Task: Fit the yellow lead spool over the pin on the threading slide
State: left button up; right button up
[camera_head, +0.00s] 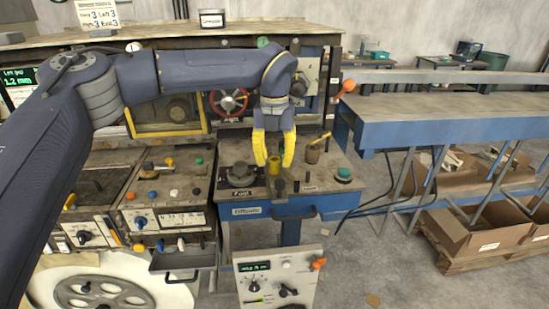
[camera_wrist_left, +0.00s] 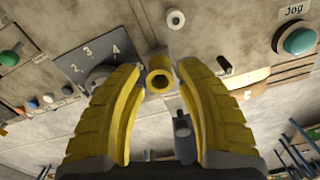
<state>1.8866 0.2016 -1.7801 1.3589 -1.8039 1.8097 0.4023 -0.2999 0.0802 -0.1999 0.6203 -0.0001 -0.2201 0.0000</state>
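The yellow lead spool (camera_head: 275,165) stands on the worktop of the blue-framed bench, between the yellow fingers of my left gripper (camera_head: 273,152). The wrist view shows the spool (camera_wrist_left: 159,81) with its dark round hole, between and slightly beyond the fingertips (camera_wrist_left: 160,68). The fingers are spread, with a narrow gap showing on both sides of the spool, so the gripper is open around it. A dark upright post (camera_head: 280,187), perhaps the pin, stands just in front of the spool. A grey post-like part (camera_wrist_left: 181,126) shows between the fingers in the wrist view. My right gripper is not in view.
A green jog button (camera_head: 344,174) is at the bench's right corner. A numbered dial (camera_wrist_left: 97,77) lies left of the spool. A control box (camera_head: 280,282) stands in front.

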pick_arm(q)
jog(key=shift+o, duration=0.3)
jog(key=shift+r, duration=0.15)
notch_tip(320, 180, up, 12)
dwell(0.4)
dwell(0.5)
